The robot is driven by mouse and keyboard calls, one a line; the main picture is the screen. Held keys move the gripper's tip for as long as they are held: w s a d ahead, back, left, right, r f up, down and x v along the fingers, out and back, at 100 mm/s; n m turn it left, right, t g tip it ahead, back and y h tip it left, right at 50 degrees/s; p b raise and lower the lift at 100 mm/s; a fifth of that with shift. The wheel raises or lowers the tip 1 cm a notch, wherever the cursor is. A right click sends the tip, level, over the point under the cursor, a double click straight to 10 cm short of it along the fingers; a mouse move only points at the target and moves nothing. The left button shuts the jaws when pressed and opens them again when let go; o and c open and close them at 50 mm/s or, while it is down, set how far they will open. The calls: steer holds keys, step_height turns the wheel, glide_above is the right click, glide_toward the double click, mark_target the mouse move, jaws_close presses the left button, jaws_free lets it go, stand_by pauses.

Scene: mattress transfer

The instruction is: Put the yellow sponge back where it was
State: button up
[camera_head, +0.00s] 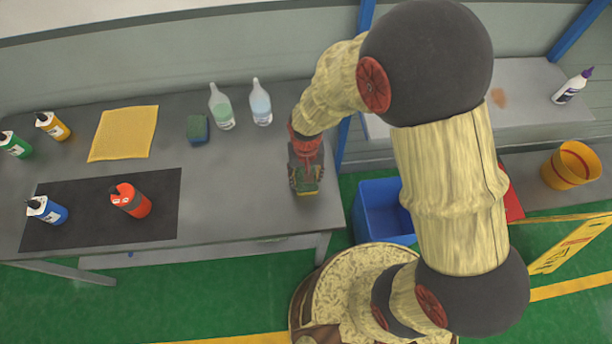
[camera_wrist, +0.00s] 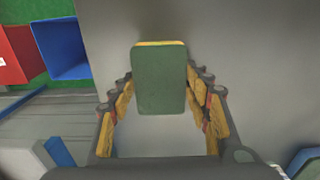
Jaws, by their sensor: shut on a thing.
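The yellow sponge (camera_wrist: 160,78) shows in the wrist view with a dark green face toward the camera and a thin yellow edge at its top. My gripper (camera_wrist: 158,92) has its fingers on both sides of it and is shut on it. In the head view my gripper (camera_head: 306,168) points down near the right end of the grey table (camera_head: 250,205), with the sponge (camera_head: 307,187) at its tips. I cannot tell whether the sponge touches the table. A second sponge (camera_head: 197,129), blue and green, lies further left.
Two clear bottles (camera_head: 221,108) (camera_head: 261,104) stand behind and left of my gripper. A yellow cloth (camera_head: 123,134) and a black mat (camera_head: 80,230) with a red bottle (camera_head: 130,200) and blue bottle (camera_head: 47,210) are further left. A blue bin (camera_head: 383,212) stands right of the table.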

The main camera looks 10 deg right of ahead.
steer(key=o, duration=1)
steer(key=s+d+r+t+p, duration=0.1)
steer(key=s+d+r, duration=0.15)
steer(key=r, duration=1.05)
steer(key=s+d+r+t+p, duration=0.15)
steer(key=d+r, duration=0.25)
steer(key=r, duration=1)
steer(key=s+d+r+t, duration=0.3)
steer(key=s+d+r, duration=0.2)
steer(key=s+r, duration=0.3)
steer(key=shift+d+b, duration=0.3)
steer(key=shift+b, duration=0.1)
